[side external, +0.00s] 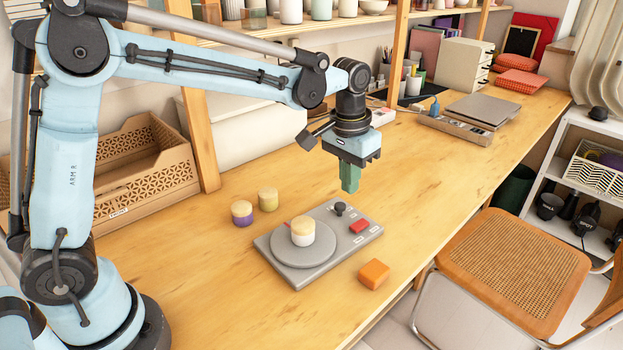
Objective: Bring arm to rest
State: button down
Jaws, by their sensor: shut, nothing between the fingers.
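My gripper (349,178) hangs from the end of my arm, pointing down above the wooden table. Its green fingers are shut with nothing between them. It is above the back edge of a grey turntable device (276,262), close to the black knob (339,208), and appears apart from it. A white jar with a wooden lid (302,233) stands on the round plate of the device. A red button (360,226) is on the device's right part.
An orange block (374,274) lies in front of the device. A purple-based jar (242,213) and a yellow-based jar (268,198) stand behind it. A wooden crate (150,170) is at left. A scale-like device (482,110) is at the back right. The table (440,165) right of my gripper is clear.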

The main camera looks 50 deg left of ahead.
jog(key=s+a+t, duration=0.3)
jog(key=s, duration=0.5)
jog(key=s+a+r+t, duration=0.1)
jog(key=s+a+t, duration=0.2)
jog(key=s, duration=0.4)
jog(key=shift+s+a+r, duration=0.25)
jog(key=shift+s+r, duration=0.05)
jog(key=shift+s, duration=0.1)
jog(key=w+d+r+g, duration=0.3)
jog(key=w+r, duration=0.3)
jog(key=w, duration=0.5)
jog(key=w+d+f+g, duration=0.2)
jog(key=w+d, duration=0.3)
jog(key=w, duration=0.4)
jog(key=shift+w+d+f+m+g, duration=0.25)
jog(key=shift+w+f+m+g, duration=0.1)
jog(key=shift+g, duration=0.55)
